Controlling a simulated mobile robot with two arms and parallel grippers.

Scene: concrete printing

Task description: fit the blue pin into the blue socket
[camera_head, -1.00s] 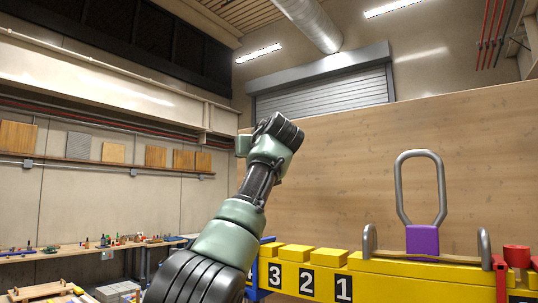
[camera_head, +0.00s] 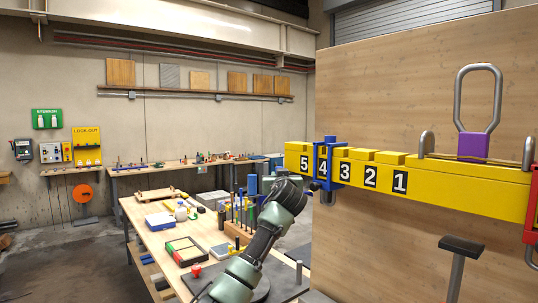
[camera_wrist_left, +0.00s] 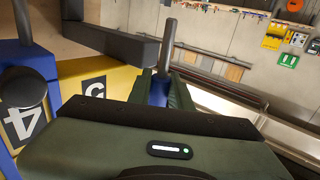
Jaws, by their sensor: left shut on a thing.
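My left gripper (camera_wrist_left: 160,92) is shut on a blue piece (camera_wrist_left: 157,92) with a grey rod (camera_wrist_left: 168,42) sticking out, which looks like the blue pin. In the head view my left gripper (camera_head: 308,188) is at the far end of the yellow beam, close below the blue bracket. This blue bracket (camera_head: 325,165) is wrapped around the beam near the number 4. It also shows at the left of the wrist view (camera_wrist_left: 12,60), with a dark round knob in front. I cannot make out the socket opening. My right gripper is not in view.
The yellow numbered beam (camera_head: 385,177) stands before a tall wooden panel (camera_head: 390,80). A purple block (camera_head: 473,145) with a grey loop sits on it. A grey post with a dark top (camera_head: 462,246) stands in front. A cluttered workbench (camera_head: 158,240) is beyond my arm.

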